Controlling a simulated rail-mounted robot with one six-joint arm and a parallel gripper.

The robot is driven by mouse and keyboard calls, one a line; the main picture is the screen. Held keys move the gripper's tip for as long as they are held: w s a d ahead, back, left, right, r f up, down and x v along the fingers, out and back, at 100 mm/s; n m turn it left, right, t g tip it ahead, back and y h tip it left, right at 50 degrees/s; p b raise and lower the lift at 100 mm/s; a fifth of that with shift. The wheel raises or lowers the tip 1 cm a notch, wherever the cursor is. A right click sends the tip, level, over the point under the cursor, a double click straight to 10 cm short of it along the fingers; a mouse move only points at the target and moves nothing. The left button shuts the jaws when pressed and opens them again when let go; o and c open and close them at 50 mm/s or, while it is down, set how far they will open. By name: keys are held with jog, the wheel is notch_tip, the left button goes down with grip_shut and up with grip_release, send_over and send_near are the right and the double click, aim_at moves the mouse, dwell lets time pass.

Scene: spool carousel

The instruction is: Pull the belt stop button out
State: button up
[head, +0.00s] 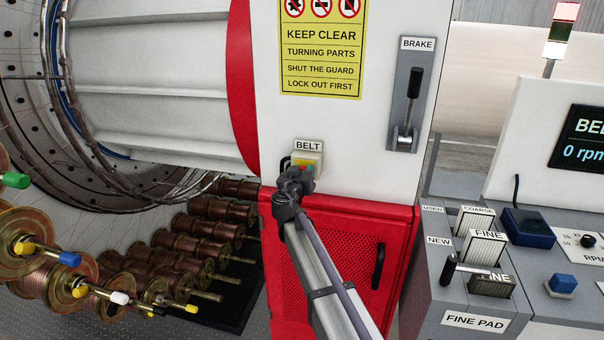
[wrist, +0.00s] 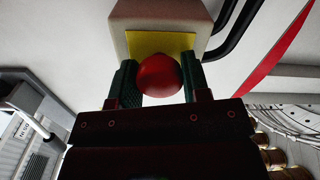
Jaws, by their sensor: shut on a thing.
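The belt stop button (wrist: 158,74) is a round red knob on a yellow plate (wrist: 190,42) in the wrist view. The plate is on the front of a pale box (wrist: 128,14). My gripper (wrist: 160,82) is shut on the red button, with one dark green finger on each side of it. In the head view the pale box (head: 313,158) sits under the BELT label (head: 308,145) on the white panel. My gripper (head: 302,172) reaches up to the box there and hides most of the button. I cannot tell whether the button stands in or out.
The brake lever (head: 412,100) is on the panel at upper right. A red perforated door (head: 285,262) with a black handle (head: 378,263) is below. Copper spools (head: 200,235) fill the lower left. A grey console (head: 440,290) stands at right. Black conduit (wrist: 232,30) runs beside the box.

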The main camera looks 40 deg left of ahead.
grip_shut()
jog(key=shift+v, duration=0.85)
jog(key=o, duration=1.1)
grip_release()
jog(key=v, duration=1)
jog(key=shift+s+d, duration=0.15)
jog(key=shift+s, duration=0.25)
